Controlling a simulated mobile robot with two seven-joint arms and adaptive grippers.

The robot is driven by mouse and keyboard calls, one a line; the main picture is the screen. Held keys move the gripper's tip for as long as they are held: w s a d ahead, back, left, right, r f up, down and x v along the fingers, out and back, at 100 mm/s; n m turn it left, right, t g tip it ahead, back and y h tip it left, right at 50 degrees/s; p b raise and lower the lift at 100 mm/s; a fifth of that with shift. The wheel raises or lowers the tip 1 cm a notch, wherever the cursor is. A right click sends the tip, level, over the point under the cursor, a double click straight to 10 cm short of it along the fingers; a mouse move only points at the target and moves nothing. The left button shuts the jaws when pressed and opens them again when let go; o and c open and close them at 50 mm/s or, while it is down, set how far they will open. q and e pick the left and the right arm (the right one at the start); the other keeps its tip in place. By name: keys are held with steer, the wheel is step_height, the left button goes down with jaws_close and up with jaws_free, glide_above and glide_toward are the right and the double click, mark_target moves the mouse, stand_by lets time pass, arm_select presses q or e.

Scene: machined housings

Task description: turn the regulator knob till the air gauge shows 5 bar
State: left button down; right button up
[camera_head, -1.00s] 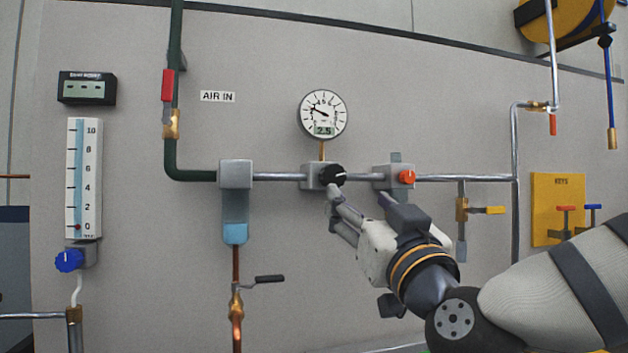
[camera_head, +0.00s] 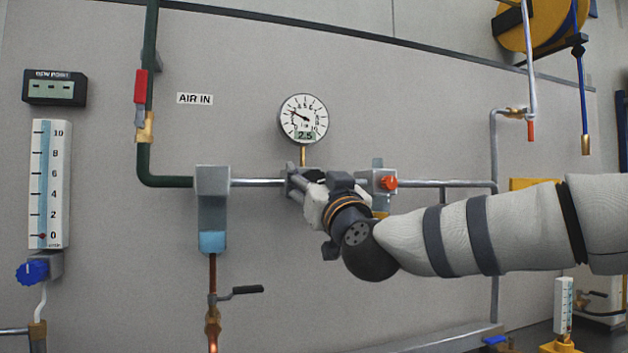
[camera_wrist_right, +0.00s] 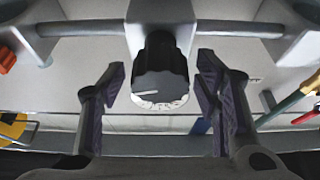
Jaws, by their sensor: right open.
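The round air gauge (camera_head: 303,119) sits on the wall panel in the head view, and its digital readout shows 2.5. The black regulator knob (camera_wrist_right: 161,72) with a white pointer line shows in the right wrist view, on its grey regulator body (camera_wrist_right: 160,14). In the head view my right gripper (camera_head: 295,182) is at the regulator below the gauge and hides the knob. In the right wrist view the gripper (camera_wrist_right: 165,98) is open, with one finger on each side of the knob and visible gaps between. My left gripper is not in view.
A valve with an orange knob (camera_head: 389,183) is close to the right of my gripper on the same pipe. A grey filter with a blue bowl (camera_head: 212,241) hangs to the left. A flow meter (camera_head: 48,185) with a blue knob (camera_head: 32,271) stands farther left.

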steer(key=c, duration=1.2)
steer(key=shift+o, duration=0.2)
steer(key=shift+m, duration=0.3)
steer(key=m+h, duration=0.3)
steer(key=m, duration=0.2)
steer(key=m+h, duration=0.2)
steer(key=m, duration=0.3)
steer(key=shift+d, duration=0.15)
steer(key=m+h, duration=0.2)
steer(key=m, duration=0.2)
steer(key=shift+m+g, duration=0.4)
steer(key=shift+f+m+g+h, duration=0.15)
steer(key=shift+m+g+h, duration=0.55)
steer(key=shift+m, duration=1.2)
